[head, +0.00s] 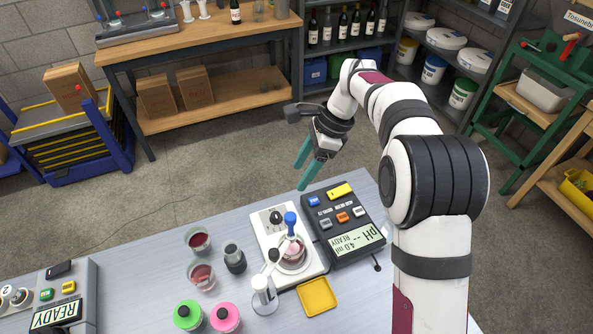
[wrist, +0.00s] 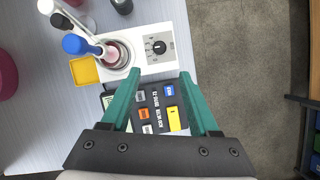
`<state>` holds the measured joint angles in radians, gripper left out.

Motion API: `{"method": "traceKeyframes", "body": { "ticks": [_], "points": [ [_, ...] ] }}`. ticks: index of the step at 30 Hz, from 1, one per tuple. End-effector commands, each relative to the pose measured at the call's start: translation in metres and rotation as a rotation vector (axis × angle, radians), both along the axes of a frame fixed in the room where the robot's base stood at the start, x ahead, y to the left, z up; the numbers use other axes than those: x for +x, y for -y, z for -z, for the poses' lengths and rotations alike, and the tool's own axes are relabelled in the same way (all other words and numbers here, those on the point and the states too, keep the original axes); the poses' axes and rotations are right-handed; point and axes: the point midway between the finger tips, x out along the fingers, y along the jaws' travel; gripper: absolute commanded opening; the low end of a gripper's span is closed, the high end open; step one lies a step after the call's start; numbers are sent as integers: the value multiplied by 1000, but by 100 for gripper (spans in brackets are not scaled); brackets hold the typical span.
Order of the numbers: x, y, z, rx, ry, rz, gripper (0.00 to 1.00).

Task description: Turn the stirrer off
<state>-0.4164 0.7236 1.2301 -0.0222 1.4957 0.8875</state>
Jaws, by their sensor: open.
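The white stirrer (head: 273,241) stands on the bench, with a black dial knob (head: 276,217) on its face. My gripper (head: 303,172) is open, empty and above the bench's far edge. In the wrist view the knob lies just beyond the gap between its teal fingertips (wrist: 160,74), touching neither.
A dark pH meter (head: 350,227) stands beside the stirrer on its right. A yellow tray (head: 317,297), cups of red liquid (head: 202,275), a dark bottle (head: 234,257) and green and pink jars (head: 188,314) are close by. The left bench top is mostly clear.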

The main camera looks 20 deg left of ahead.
Motion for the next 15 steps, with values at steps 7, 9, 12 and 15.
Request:
{"method": "traceKeyframes", "body": {
  "ticks": [7,9,12,15],
  "points": [
    [-13,-19,56,-3,-5,-2,62],
    [-17,-26,76,-2,-4,-1,62],
    [-22,-35,102,-3,-3,-1,62],
    [-26,-42,122,-2,-2,-2,62]
  ]
}}
